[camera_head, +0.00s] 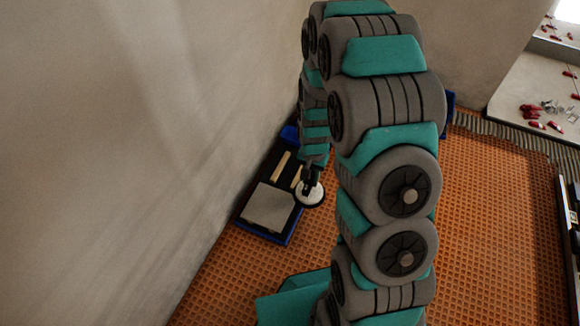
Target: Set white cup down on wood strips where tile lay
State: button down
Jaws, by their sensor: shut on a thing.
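My gripper (309,184) is shut on the white cup (310,196), a small round white thing with a dark rim. It hangs at the right side of a blue tray with a dark floor. One pale wood strip (281,165) lies bare in the tray. A second wood strip (296,177) shows only in part, beside my gripper and arm. A grey square tile (268,207) lies in the near part of the tray. I cannot tell whether the cup touches anything beneath it.
The blue tray (264,234) stands on the orange waffle-patterned floor mat (490,220), close to the beige wall (120,130) on the left. My arm hides much of the middle. Pale laid tiles (535,85) with red pieces lie at the upper right. The mat at right is clear.

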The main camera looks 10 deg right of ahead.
jog(key=shift+f, duration=0.15)
jog(key=w+a+f+b, duration=0.1)
jog(key=w+f, duration=0.1)
jog(key=w, duration=0.5)
jog(key=w+a+f+b, duration=0.1)
jog(key=w+a+f, duration=0.1)
jog(key=w, duration=0.6)
jog(key=shift+w+f, duration=0.15)
jog(key=shift+f, duration=0.3)
jog(key=shift+f, duration=0.1)
jog(key=c, duration=0.7)
grip_release()
